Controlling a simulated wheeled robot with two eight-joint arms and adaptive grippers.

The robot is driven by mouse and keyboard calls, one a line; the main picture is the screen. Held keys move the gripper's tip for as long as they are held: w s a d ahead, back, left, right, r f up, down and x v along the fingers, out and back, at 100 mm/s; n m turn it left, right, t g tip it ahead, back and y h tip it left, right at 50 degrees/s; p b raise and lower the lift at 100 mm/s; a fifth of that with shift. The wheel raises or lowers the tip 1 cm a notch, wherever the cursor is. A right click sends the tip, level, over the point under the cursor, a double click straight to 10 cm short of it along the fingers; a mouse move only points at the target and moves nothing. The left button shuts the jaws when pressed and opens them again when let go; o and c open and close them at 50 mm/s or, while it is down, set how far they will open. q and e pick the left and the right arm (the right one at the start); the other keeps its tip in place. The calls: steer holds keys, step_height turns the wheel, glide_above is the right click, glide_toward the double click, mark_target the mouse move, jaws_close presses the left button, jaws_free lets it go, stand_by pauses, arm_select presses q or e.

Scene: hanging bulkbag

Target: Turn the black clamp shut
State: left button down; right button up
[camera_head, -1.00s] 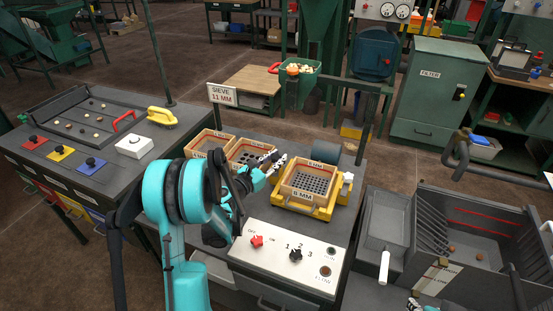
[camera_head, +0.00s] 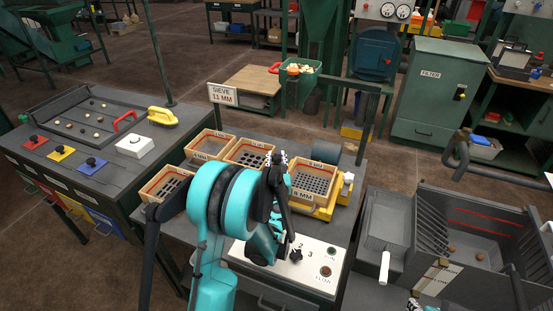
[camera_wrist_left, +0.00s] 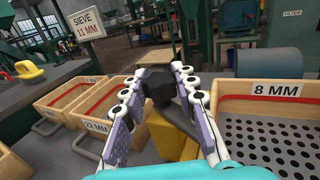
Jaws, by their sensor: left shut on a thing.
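The black clamp (camera_wrist_left: 160,92) shows in the left wrist view, standing on a yellow base (camera_wrist_left: 176,147) beside the 8 MM sieve. My left gripper (camera_wrist_left: 161,76) has one finger on each side of it and is shut on it. In the head view the left gripper (camera_head: 275,160) is at the left side of the 8 MM sieve (camera_head: 313,196), which sits on the yellow base; the clamp is hidden there by the gripper and arm. A small part of what looks like my right gripper (camera_head: 416,304) shows at the bottom edge; its jaws cannot be made out.
Several wooden sieves, such as one at the back (camera_head: 212,144), stand left of the gripper. A sign (camera_head: 223,95) reads SIEVE 11 MM. A white control panel (camera_head: 317,262) with knobs lies in front. A dark bin (camera_head: 470,245) stands to the right.

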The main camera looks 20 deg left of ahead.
mark_target(277, 156)
arm_select(q)
steer(key=shift+y, duration=0.3)
steer(key=c, duration=1.2)
jaws_free()
steer(key=shift+w, duration=0.1)
steer(key=shift+o, duration=0.2)
step_height(277, 156, up, 10)
